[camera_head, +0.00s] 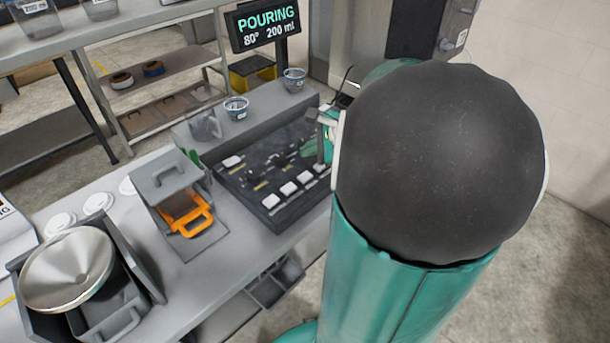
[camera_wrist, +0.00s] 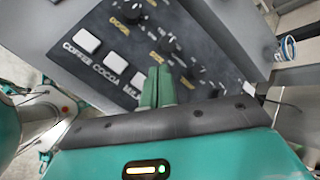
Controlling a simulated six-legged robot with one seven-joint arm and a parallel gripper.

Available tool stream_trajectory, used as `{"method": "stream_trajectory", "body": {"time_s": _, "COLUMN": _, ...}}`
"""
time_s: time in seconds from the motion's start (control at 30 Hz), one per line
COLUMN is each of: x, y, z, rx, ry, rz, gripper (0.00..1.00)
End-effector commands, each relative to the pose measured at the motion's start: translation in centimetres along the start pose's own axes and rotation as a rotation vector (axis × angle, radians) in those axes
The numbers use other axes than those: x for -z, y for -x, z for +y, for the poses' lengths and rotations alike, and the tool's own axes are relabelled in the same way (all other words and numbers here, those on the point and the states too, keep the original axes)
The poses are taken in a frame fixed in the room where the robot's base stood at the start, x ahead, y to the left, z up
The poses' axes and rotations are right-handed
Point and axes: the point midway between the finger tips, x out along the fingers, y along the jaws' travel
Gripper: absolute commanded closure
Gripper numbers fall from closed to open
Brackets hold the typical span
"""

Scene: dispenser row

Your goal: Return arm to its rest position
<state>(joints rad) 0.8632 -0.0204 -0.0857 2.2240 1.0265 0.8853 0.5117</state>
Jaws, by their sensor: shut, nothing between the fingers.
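My gripper (camera_wrist: 158,88) shows in the wrist view with its two green fingers together, shut and empty. It is in front of the dark control panel (camera_wrist: 130,45) with white buttons labelled COFFEE and COCOA; a third label is partly covered by the fingers. I cannot tell whether the fingertips touch the panel. In the head view my teal arm with its large dark joint fills the right side and hides part of the panel (camera_head: 240,175) and most of the gripper.
A lit sign (camera_head: 265,25) reads POURING, 80°, 200 ml. Cups (camera_head: 236,107) stand behind the panel. A grey dispenser with an orange handle (camera_head: 190,220) and a metal bowl (camera_head: 68,270) are on the counter to the left. A shelf (camera_head: 160,85) stands behind.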

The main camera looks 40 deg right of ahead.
Motion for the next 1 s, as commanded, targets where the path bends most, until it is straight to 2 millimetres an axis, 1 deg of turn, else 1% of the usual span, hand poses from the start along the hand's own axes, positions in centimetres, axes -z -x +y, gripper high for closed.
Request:
{"method": "stream_trajectory", "body": {"time_s": 0.37, "x": 0.0, "y": 0.0, "z": 0.0, "rx": 0.000, "ry": 0.000, "rz": 0.000, "gripper": 1.00}}
{"method": "stream_trajectory", "body": {"time_s": 0.47, "x": -0.7, "y": -0.1, "z": 0.2, "rx": -0.011, "ry": 0.031, "rz": -0.002, "gripper": 1.00}}
{"method": "stream_trajectory", "body": {"time_s": 0.57, "x": -3.4, "y": -0.3, "z": 1.3, "rx": -0.057, "ry": 0.158, "rz": -0.009, "gripper": 1.00}}
{"method": "stream_trajectory", "body": {"time_s": 0.67, "x": -7.9, "y": -0.4, "z": 3.6, "rx": -0.135, "ry": 0.396, "rz": -0.020, "gripper": 1.00}}
{"method": "stream_trajectory", "body": {"time_s": 0.7, "x": -9.8, "y": -0.3, "z": 4.8, "rx": -0.171, "ry": 0.514, "rz": -0.025, "gripper": 1.00}}
{"method": "stream_trajectory", "body": {"time_s": 0.77, "x": -12.4, "y": 0.0, "z": 6.8, "rx": -0.221, "ry": 0.698, "rz": -0.032, "gripper": 1.00}}
{"method": "stream_trajectory", "body": {"time_s": 0.8, "x": -13.9, "y": 0.3, "z": 8.1, "rx": -0.252, "ry": 0.821, "rz": -0.036, "gripper": 1.00}}
{"method": "stream_trajectory", "body": {"time_s": 0.87, "x": -15.8, "y": 0.8, "z": 10.0, "rx": -0.293, "ry": 1.003, "rz": -0.041, "gripper": 1.00}}
{"method": "stream_trajectory", "body": {"time_s": 0.9, "x": -17.0, "y": 1.3, "z": 11.2, "rx": -0.316, "ry": 1.126, "rz": -0.042, "gripper": 1.00}}
{"method": "stream_trajectory", "body": {"time_s": 0.97, "x": -18.4, "y": 2.1, "z": 13.0, "rx": -0.347, "ry": 1.310, "rz": -0.043, "gripper": 1.00}}
{"method": "stream_trajectory", "body": {"time_s": 1.0, "x": -19.2, "y": 2.7, "z": 14.1, "rx": -0.363, "ry": 1.432, "rz": -0.041, "gripper": 1.00}}
